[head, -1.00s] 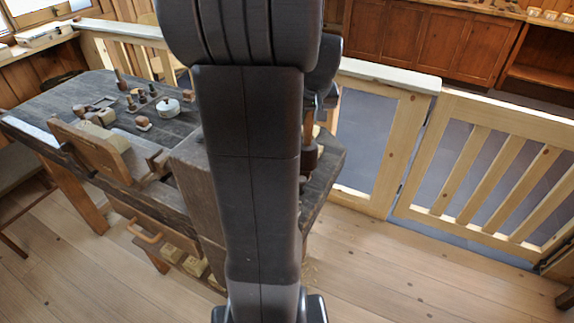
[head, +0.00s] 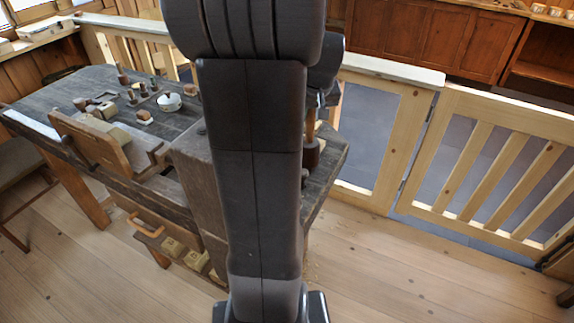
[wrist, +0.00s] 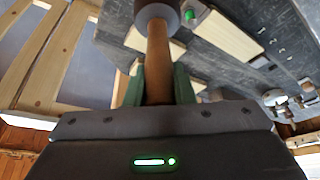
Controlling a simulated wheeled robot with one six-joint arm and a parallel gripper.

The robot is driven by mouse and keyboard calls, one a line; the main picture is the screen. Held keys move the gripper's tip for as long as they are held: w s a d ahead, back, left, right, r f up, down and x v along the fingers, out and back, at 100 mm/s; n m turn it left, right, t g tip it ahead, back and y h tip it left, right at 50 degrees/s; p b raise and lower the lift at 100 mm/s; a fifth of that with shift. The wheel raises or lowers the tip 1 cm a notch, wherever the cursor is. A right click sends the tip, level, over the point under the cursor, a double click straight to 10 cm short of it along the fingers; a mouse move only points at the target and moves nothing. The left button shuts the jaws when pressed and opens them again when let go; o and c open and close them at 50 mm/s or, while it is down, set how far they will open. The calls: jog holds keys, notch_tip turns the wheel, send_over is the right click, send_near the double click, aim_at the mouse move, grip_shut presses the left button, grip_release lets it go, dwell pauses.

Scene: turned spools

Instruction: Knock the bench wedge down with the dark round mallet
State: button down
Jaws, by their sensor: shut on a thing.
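The mallet shows in the head view as a dark round head (head: 311,153) hanging below a brown handle (head: 309,126), just right of my arm, over the bench's right end. In the wrist view my gripper (wrist: 158,86), with green finger pads, is shut on the brown handle (wrist: 158,55). The dark head (wrist: 156,11) is at the top edge, beyond the fingers. A small green-topped round piece (wrist: 188,15) shows beside the head; I cannot tell whether it is the bench wedge. My arm hides much of the bench's right part in the head view.
The dark workbench (head: 50,100) holds a wooden vise jaw (head: 95,145), a white round pot (head: 169,102) and several small pegs and blocks. A pale wooden gate (head: 490,165) and railing stand behind and to the right. The plank floor at front right is clear.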

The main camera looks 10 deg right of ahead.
jog(key=shift+r, duration=0.1)
jog(key=shift+r+p, duration=1.3)
jog(key=shift+r, duration=0.3)
notch_tip(320, 180, up, 6)
jog(key=p, duration=0.5)
jog(key=shift+r, duration=0.1)
